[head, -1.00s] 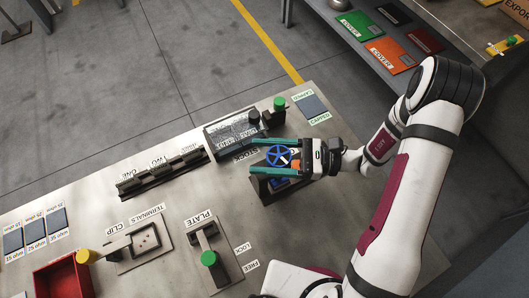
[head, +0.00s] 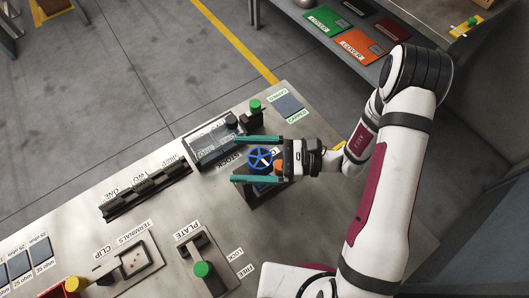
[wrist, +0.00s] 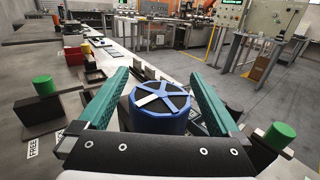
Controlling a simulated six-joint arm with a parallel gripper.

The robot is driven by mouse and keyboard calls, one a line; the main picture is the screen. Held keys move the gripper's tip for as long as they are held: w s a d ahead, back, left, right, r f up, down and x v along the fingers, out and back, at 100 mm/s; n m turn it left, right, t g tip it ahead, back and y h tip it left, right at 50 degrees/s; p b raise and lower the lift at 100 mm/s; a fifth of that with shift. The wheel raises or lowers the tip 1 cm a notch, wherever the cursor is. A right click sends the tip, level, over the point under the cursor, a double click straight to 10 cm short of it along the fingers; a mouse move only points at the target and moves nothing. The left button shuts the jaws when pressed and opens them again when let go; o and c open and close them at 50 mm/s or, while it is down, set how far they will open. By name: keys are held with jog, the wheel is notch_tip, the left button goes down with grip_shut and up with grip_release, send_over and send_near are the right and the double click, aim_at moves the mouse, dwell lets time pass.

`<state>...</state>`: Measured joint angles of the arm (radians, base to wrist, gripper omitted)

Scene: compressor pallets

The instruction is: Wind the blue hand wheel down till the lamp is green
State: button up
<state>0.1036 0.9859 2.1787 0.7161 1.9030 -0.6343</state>
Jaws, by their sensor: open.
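The blue hand wheel (head: 260,158) stands on its base near the far right end of the bench. It also shows in the wrist view (wrist: 160,102), with a spoked top and a white mark on one sector. My gripper (head: 236,159) is open, its two teal fingers on either side of the wheel and reaching past it. In the wrist view the fingers (wrist: 158,75) flank the wheel with visible gaps. A small orange spot (head: 278,168) shows beside the wheel; I cannot tell whether it is the lamp. No green lamp is clearly seen, and the base is partly hidden.
A clear-topped stock box (head: 210,143) and a green knob (head: 255,105) stand close to the wheel. A plate clamp with a green knob (head: 202,269), a clip fixture (head: 128,262) and a black rack (head: 147,190) sit on the bench. Bare bench lies between them.

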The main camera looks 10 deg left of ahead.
jog(key=shift+d, duration=0.1)
jog(key=w+d, duration=0.2)
jog(key=d, duration=1.3)
jog(key=shift+d, duration=0.25)
jog(key=shift+w, duration=0.1)
jog(key=s+r+n+t+h, duration=0.1)
jog(key=s+r+n+h, duration=0.4)
jog(key=s+h, duration=0.2)
jog(key=s+r+n+t+h, duration=0.1)
jog(key=s+r+n+h, duration=0.3)
jog(key=s+h, duration=0.4)
jog(key=shift+r+n+h, duration=0.4)
jog(key=shift+n+h, duration=0.1)
jog(key=shift+n, duration=0.4)
